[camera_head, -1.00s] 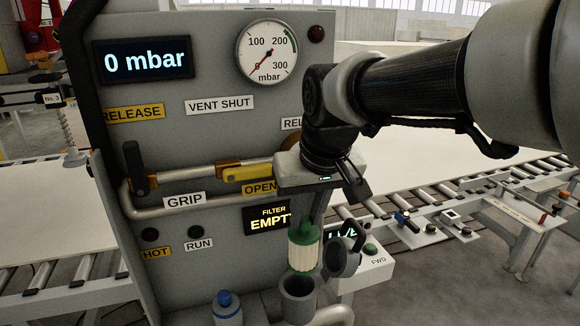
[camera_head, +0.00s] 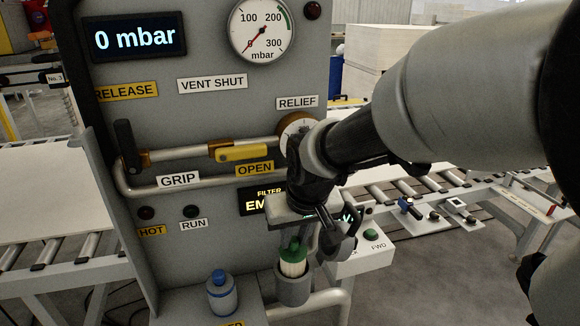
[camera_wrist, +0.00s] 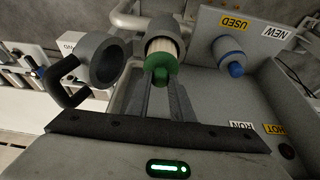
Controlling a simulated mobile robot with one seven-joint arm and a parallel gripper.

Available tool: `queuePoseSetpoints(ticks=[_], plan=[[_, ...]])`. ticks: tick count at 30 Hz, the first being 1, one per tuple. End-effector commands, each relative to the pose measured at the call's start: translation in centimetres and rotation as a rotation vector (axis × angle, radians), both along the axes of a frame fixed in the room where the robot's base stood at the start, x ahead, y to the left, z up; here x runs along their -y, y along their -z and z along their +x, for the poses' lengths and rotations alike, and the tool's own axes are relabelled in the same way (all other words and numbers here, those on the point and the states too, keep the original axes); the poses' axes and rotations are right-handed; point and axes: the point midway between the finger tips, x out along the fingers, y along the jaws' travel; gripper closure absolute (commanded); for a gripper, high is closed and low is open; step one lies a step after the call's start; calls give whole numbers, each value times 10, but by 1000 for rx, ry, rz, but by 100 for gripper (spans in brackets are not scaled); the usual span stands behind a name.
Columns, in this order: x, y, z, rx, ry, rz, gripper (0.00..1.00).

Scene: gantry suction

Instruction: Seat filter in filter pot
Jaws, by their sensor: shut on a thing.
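The filter (camera_head: 293,262) has a green cap and a white pleated body. My gripper (camera_head: 299,240) is shut on its green top from above. The filter's lower part is inside the grey filter pot (camera_head: 293,290), and its cap and upper pleats stand above the rim. In the wrist view the filter (camera_wrist: 160,66) enters the pot (camera_wrist: 167,26) between my two fingers. The pot's grey ring-shaped lid (camera_wrist: 104,62) with a dark handle is swung open beside it; it also shows in the head view (camera_head: 338,240). How deep the filter's bottom sits is hidden.
A blue-capped bottle-like item (camera_head: 221,292) stands left of the pot, near the USED label (camera_wrist: 236,23) and NEW label (camera_wrist: 272,31). The panel display (camera_head: 136,38) reads 0 mbar. A pipe (camera_head: 315,303) runs right of the pot. The FWD button box (camera_head: 362,258) is close to the right.

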Motion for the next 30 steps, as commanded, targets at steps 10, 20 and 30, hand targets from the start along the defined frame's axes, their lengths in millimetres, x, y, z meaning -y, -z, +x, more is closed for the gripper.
queuePoseSetpoints(ticks=[10,20,30], plan=[[0,43,0,-3,0,-1,100],[0,52,1,2,-1,0,100],[0,55,0,1,0,0,61]])
